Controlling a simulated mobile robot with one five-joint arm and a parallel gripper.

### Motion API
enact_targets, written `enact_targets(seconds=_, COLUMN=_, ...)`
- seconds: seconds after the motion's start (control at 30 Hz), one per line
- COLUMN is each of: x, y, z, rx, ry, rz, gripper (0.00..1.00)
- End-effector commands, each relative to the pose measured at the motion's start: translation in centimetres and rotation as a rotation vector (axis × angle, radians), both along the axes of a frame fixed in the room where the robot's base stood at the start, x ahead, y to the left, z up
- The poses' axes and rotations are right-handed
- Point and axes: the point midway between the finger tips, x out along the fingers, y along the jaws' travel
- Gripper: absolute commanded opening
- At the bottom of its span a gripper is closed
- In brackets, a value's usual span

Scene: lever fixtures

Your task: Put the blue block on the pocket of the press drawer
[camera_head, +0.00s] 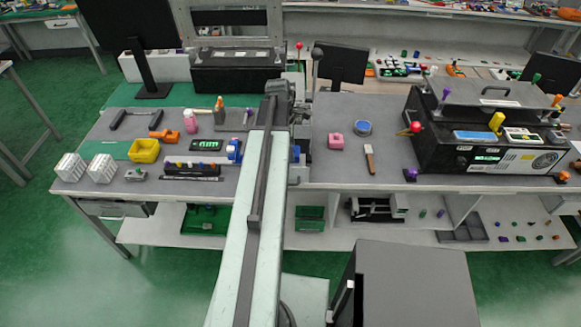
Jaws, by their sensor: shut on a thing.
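My pale arm reaches up the middle of the view, and my gripper (299,112) is at its dark far end, over the gap between the two worktops. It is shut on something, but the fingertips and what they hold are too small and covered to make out. I cannot pick out the blue block for certain. A blue and white piece (234,151) shows just left of my arm, and blue also shows on its right. A black unit under an upright frame (238,79) stands at the back left and may be the press; no open drawer or pocket is clear.
The left worktop holds a yellow bin (144,151), white racks (70,167) and a pink bottle (190,121).

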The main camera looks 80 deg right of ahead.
Motion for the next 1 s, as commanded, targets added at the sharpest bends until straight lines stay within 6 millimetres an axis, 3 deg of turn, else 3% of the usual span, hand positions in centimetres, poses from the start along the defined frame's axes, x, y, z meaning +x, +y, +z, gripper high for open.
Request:
enact_targets(seconds=0.13, x=0.0, y=0.0, z=-0.7, rx=0.0, ry=0.0, rz=0.0, gripper=0.01)
enact_targets(seconds=0.37, x=0.0, y=0.0, z=-4.6, rx=0.0, ry=0.0, rz=0.0, gripper=0.01)
enact_targets(seconds=0.73, x=-0.1, y=0.0, z=-4.7, rx=0.0, ry=0.0, rz=-0.001, gripper=0.01)
enact_targets(seconds=0.77, x=0.0, y=0.0, z=-4.6, rx=0.0, ry=0.0, rz=-0.001, gripper=0.57)
enact_targets(seconds=0.8, x=-0.1, y=0.0, z=-4.5, rx=0.0, ry=0.0, rz=-0.001, gripper=0.68)
enact_targets(seconds=0.83, x=-0.1, y=0.0, z=-4.5, rx=0.0, ry=0.0, rz=-0.001, gripper=0.76)
enact_targets(seconds=1.0, x=-0.1, y=0.0, z=-4.5, rx=0.0, ry=0.0, rz=-0.001, gripper=0.76)
